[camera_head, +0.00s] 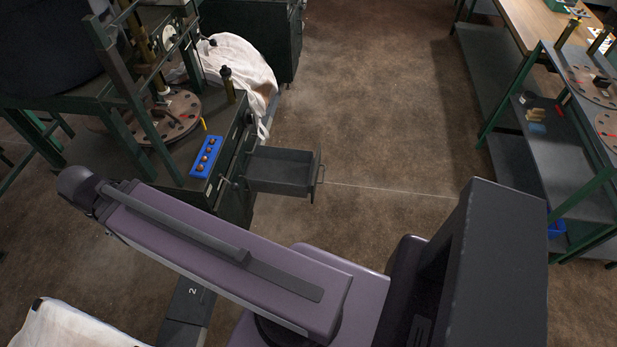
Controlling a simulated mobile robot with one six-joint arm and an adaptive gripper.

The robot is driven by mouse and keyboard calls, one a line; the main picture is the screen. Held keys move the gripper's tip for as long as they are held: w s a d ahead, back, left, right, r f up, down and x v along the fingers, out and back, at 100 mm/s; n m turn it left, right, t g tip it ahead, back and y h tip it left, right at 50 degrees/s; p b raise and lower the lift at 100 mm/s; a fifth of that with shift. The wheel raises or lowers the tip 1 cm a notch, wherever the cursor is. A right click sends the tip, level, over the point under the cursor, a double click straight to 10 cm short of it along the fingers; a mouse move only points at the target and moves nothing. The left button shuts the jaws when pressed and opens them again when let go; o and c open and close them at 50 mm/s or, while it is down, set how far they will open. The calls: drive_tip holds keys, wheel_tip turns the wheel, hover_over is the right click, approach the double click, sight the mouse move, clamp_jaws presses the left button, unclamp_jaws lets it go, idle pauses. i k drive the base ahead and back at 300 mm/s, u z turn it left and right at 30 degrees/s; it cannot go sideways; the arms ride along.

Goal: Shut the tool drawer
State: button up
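The tool drawer (283,177) is a dark grey, open-topped box. It stands pulled out to the right from the dark green cabinet (237,203) near the middle of the view. Its wire handle (321,174) is on the right-hand front face. The drawer looks empty from here. My purple arm crosses the lower part of the view, in front of and below the drawer, apart from it. My gripper cannot be made out in this view.
A blue tray (206,157) of small round parts and a dark bottle (227,84) stand on the cabinet top. White cloth bags lie behind it (240,62) and at lower left (70,328). Green shelving (550,150) stands right. The brown floor (375,130) between is clear.

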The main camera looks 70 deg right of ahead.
sight(291, 172)
drive_tip(key=u, duration=0.15)
drive_tip(key=k, duration=1.45)
drive_tip(key=z, duration=1.7)
drive_tip(key=i, duration=0.7)
drive_tip(key=u, duration=0.1)
